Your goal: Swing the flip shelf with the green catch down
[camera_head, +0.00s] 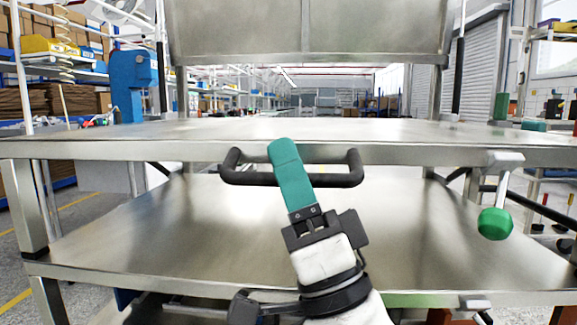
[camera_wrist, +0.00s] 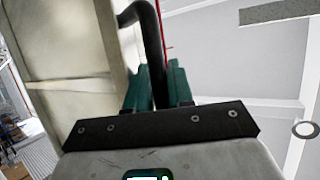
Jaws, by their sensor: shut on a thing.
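The upper steel flip shelf (camera_head: 400,130) lies about level, with a black bar handle (camera_head: 340,181) along its front edge. A green catch (camera_head: 495,224) hangs from a metal bracket under the shelf's front right. My gripper (camera_head: 284,152) with teal fingers reaches up to the handle left of its middle and is shut on it. In the wrist view the handle (camera_wrist: 149,28) runs between the two fingers of my gripper (camera_wrist: 158,85). The fingers hide part of the bar.
A lower steel shelf (camera_head: 180,235) lies below, level and bare, behind and beneath my arm. A steel back panel (camera_head: 310,28) stands above the upper shelf. The upper shelf's top is clear. Storage racks stand at the left and right.

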